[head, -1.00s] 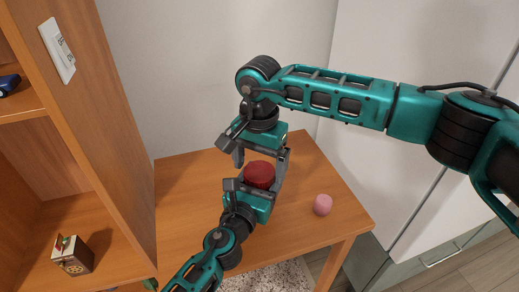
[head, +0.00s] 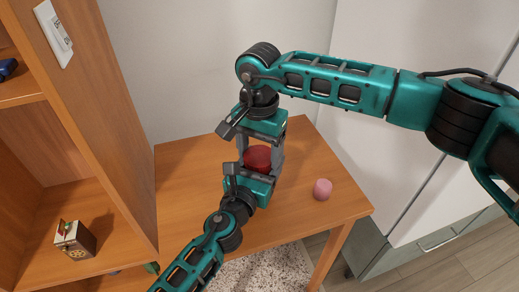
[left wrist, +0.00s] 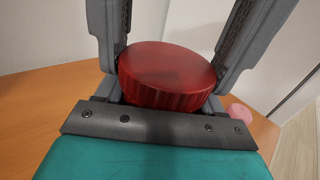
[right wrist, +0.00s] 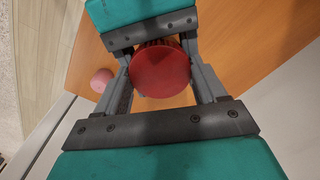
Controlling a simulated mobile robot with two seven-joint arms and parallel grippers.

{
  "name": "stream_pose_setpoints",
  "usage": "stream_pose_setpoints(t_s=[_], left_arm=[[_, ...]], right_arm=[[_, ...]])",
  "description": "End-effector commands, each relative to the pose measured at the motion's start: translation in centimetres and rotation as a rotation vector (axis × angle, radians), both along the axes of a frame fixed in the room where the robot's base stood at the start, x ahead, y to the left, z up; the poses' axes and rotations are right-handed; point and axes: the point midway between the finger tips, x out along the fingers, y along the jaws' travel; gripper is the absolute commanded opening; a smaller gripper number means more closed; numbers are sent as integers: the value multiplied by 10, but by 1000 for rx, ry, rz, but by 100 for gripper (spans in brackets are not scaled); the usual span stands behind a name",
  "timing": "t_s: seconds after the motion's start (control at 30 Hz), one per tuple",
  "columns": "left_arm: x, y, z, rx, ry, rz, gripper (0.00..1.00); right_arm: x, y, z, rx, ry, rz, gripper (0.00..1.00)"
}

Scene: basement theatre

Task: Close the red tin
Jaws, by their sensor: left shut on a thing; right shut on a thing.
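The red tin (head: 257,157) is a short round red piece with a flat top and a ribbed side. It sits between my two facing grippers over the wooden table. My left gripper (head: 254,164) comes from the front and is shut on the tin; the tin fills the space between its fingers in the left wrist view (left wrist: 167,75). My right gripper (head: 260,148) comes from behind and is also shut on it, with fingers on both sides of the red disc in the right wrist view (right wrist: 160,70). The seam between lid and body is hidden, and I cannot tell whether the tin touches the table.
A pink cylinder (head: 322,189) stands on the table (head: 185,190), right of the grippers. A wooden shelf (head: 125,130) on the left holds a small decorated box (head: 75,241). A white wall is behind, and a pale cabinet (head: 405,215) is at the right.

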Motion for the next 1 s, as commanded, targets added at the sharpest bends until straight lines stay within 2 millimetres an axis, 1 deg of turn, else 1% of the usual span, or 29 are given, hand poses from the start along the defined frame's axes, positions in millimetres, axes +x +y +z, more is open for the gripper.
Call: stream_pose_setpoints(t_s=[0.07, 0.13, 0.3, 0.4, 0.67, 0.7, 0.93, 1.0], left_arm=[[0, 0, 1, 0, -1, 0, 0], [0, 0, 1, 0, -1, 0, 0], [0, 0, 1, 0, -1, 0, 0], [0, 0, 1, 0, -1, 0, 0], [0, 0, 0, 0, -1, 0, 0], [0, 0, 0, 0, -1, 0, 0], [0, 0, 0, 0, -1, 0, 0], [0, 0, 0, 0, -1, 0, 0]], right_arm=[[0, 0, 0, 0, 0, -6, 34], [0, 0, 0, 0, 0, -47, 34], [0, 0, 0, 1, 0, -229, 34], [0, 0, 0, 1, -1, -288, 34], [0, 0, 0, 1, -1, -297, 34], [0, 0, 0, 1, -1, -297, 72], [0, 0, 0, 1, -1, -296, 94], [0, 0, 0, 1, -1, -295, 96]])
